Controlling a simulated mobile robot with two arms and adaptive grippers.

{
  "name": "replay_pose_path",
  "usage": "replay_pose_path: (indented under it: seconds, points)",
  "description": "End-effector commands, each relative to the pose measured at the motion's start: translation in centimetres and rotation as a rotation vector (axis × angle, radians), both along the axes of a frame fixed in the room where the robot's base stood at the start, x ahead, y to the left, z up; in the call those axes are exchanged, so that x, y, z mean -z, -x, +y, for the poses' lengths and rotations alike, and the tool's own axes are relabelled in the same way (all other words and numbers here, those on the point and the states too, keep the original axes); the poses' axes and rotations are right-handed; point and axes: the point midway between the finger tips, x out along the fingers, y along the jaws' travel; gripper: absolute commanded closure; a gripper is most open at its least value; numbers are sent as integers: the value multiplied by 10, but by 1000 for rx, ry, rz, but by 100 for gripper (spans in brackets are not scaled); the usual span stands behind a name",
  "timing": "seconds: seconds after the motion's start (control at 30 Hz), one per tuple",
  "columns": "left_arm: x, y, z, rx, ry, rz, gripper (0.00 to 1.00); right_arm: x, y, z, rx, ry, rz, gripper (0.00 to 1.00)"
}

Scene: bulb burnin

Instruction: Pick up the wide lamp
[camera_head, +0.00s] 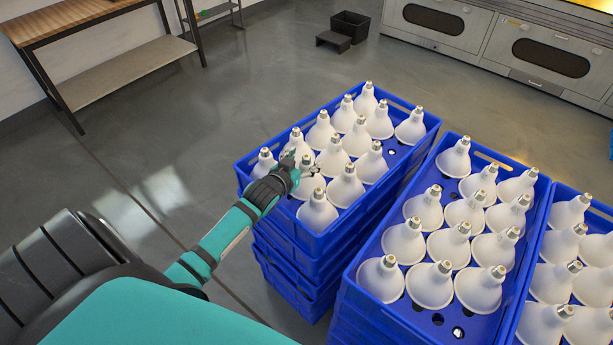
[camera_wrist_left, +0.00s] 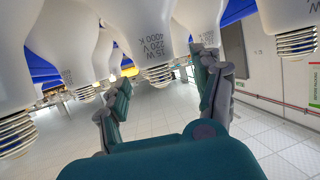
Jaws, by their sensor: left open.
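Several wide white lamps (camera_head: 318,210) with metal screw caps stand cap-up in a blue crate (camera_head: 400,185) at the middle. They all look alike, and I cannot tell which one is meant. My left gripper (camera_head: 306,166) is over the near left part of this crate, at cap height among the lamps. In the left wrist view, which is turned over, the open gripper's fingers (camera_wrist_left: 163,92) are apart. A lamp marked 15 W 220 V 4000 K (camera_wrist_left: 150,35) shows just beyond and between them. I cannot tell whether they touch it. My right gripper is out of view.
The lamp crate tops a blue stack. A second lamp crate (camera_head: 368,292) stands close on its right, and a third (camera_head: 596,207) beyond that. Neighbouring lamps crowd the gripper. A wooden bench (camera_head: 75,20) is at the upper left; the grey floor (camera_head: 230,90) between is clear.

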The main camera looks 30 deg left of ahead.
Motion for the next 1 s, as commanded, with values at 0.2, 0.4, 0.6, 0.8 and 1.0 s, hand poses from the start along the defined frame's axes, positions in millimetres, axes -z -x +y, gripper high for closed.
replay_pose_path:
  seconds: [0.2,0.4,0.6,0.8,1.0]
  points:
    - [6,-18,1,1,1,0,33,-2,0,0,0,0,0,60]
    - [7,-19,1,1,1,0,33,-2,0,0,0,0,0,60]
    - [7,-19,1,1,1,0,54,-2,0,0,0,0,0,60]
    - [7,-19,1,1,1,0,80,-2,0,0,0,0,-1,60]
    - [7,-19,1,0,2,0,100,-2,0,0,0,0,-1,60]
